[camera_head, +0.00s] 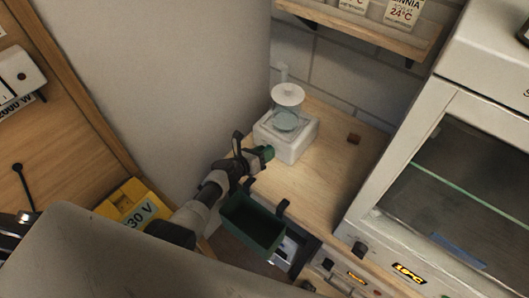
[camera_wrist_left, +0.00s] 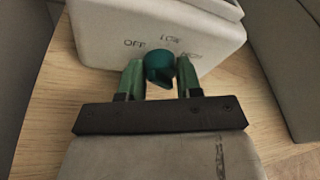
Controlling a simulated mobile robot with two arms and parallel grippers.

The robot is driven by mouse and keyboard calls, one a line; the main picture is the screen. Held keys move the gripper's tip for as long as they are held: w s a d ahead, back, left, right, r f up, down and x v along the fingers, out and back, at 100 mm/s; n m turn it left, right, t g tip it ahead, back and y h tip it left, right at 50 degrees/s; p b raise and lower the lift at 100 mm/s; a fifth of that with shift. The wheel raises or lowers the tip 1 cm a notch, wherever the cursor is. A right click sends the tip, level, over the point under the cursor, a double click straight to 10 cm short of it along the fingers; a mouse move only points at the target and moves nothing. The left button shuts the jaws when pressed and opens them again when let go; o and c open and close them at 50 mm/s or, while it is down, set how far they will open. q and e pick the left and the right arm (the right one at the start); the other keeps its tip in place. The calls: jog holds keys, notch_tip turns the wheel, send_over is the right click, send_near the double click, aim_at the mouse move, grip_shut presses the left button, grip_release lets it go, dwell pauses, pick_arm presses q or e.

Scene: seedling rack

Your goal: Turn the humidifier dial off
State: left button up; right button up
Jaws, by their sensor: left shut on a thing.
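The humidifier (camera_head: 287,142) is a white box with a clear tank and a white round cap, standing on the wooden counter. In the left wrist view its front face (camera_wrist_left: 215,48) carries printed marks: OFF at left, LOW at top, and a fainter mark at right. The dark green dial (camera_wrist_left: 159,68) sits on that face, below the marks. My left gripper (camera_wrist_left: 159,77) has its green fingers on either side of the dial, shut on it. In the head view the left gripper (camera_head: 265,154) meets the box's front left side. The dial's pointing direction is unclear.
A dark green bin (camera_head: 252,226) hangs on the counter's front edge, close below my left arm. A glass-fronted cabinet (camera_head: 455,170) stands at right, and a shelf (camera_head: 365,28) is above.

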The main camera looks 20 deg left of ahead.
pick_arm(q)
jog(key=shift+f, duration=0.1)
jog(key=o, duration=0.9)
jog(key=p+v, duration=0.1)
jog(key=v, duration=1)
jog(key=shift+d, duration=0.1)
